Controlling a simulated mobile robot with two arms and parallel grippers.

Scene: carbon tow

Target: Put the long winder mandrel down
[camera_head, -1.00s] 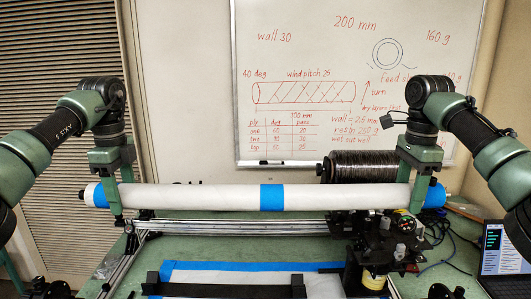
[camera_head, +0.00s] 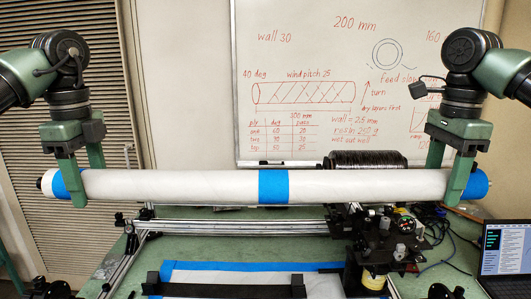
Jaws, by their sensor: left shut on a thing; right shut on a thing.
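The long winder mandrel (camera_head: 160,184) is a white tube with blue bands at its middle and both ends. It is held level across the view, in the air above the bench. My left gripper (camera_head: 72,190) is shut on its left end, by the blue band. My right gripper (camera_head: 457,187) is shut on its right end, by the blue band there. The mandrel hides part of the winder and bench behind it.
The green bench (camera_head: 250,247) carries a metal rail frame (camera_head: 235,226), a black winding head (camera_head: 385,240) and a dark fibre spool (camera_head: 367,160). A white sheet with blue edges (camera_head: 230,276) lies in front between black blocks. A laptop (camera_head: 504,262) stands at right.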

